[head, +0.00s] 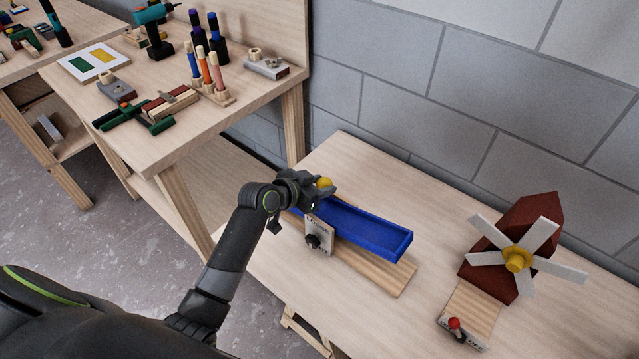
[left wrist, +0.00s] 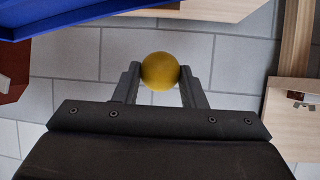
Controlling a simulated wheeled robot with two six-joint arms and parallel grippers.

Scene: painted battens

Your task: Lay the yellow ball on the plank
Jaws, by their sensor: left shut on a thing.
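The yellow ball (head: 324,183) is held between the fingertips of my left gripper (head: 318,190), above the left end of the blue plank. The left wrist view shows the ball (left wrist: 160,71) pinched between the two fingers of the gripper (left wrist: 160,78). The blue plank (head: 360,230) is a long tray-like piece with raised edges, set over a pale wooden base (head: 385,268). Part of its left end is hidden by my gripper. Its blue edge also shows at the top left of the left wrist view (left wrist: 60,14). My right gripper is not in view.
A grey plate with a black knob (head: 318,238) stands at the plank's front side. A dark red block with a white-bladed fan (head: 516,260) and a red-knobbed switch (head: 456,328) are at the right. A tool-covered bench (head: 190,135) stands at the left. A block wall is behind.

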